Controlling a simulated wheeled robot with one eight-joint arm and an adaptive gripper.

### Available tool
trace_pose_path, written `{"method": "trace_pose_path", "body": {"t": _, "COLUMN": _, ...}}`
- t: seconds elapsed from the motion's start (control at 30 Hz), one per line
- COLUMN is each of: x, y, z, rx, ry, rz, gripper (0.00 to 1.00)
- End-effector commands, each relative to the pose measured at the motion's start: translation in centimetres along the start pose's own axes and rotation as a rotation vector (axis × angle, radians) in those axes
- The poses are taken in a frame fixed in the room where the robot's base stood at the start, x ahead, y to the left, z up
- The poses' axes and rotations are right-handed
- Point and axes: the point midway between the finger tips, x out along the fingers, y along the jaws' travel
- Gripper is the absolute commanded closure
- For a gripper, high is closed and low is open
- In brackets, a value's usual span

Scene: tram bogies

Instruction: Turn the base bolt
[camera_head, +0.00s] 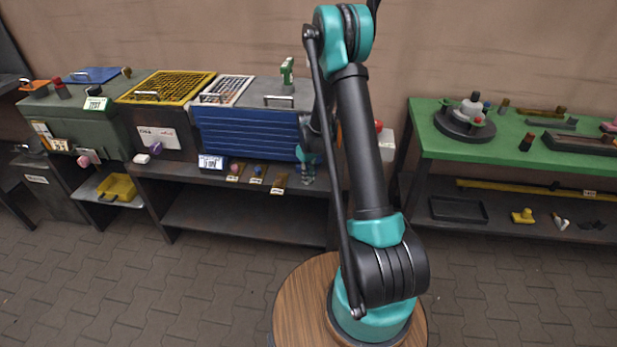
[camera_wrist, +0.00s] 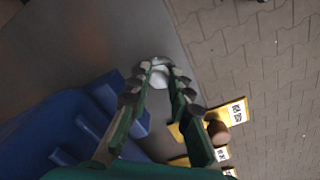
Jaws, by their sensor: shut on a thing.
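My gripper (camera_wrist: 158,68) points at the grey bench top in the wrist view. Its green fingers with dark pads are closed around a small, pale grey bolt-like piece (camera_wrist: 159,79), which I take to be the base bolt. The fingertips hide much of it, and its seat cannot be made out. In the head view my gripper (camera_head: 308,175) is low at the bench's front edge, at the right end of the blue ribbed box (camera_head: 245,137). The bolt itself cannot be told apart there.
The blue ribbed box (camera_wrist: 62,133) is close on the left in the wrist view. Yellow tagged pieces, one with a brown knob (camera_wrist: 218,132), stick out at the bench's edge. A green table (camera_head: 440,145) stands to the right. Paved floor (camera_head: 215,285) lies clear in front.

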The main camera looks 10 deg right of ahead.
Motion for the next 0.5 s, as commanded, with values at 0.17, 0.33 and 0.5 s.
{"method": "trace_pose_path", "body": {"t": 0.17, "x": -0.01, "y": 0.01, "z": 0.0, "rx": 0.006, "ry": 0.0, "rz": 0.0, "gripper": 1.0}}
{"method": "trace_pose_path", "body": {"t": 0.33, "x": -0.02, "y": 0.0, "z": 0.0, "rx": 0.046, "ry": 0.0, "rz": 0.0, "gripper": 1.0}}
{"method": "trace_pose_path", "body": {"t": 0.5, "x": -0.02, "y": -0.02, "z": -0.01, "rx": 0.139, "ry": 0.0, "rz": 0.0, "gripper": 1.0}}
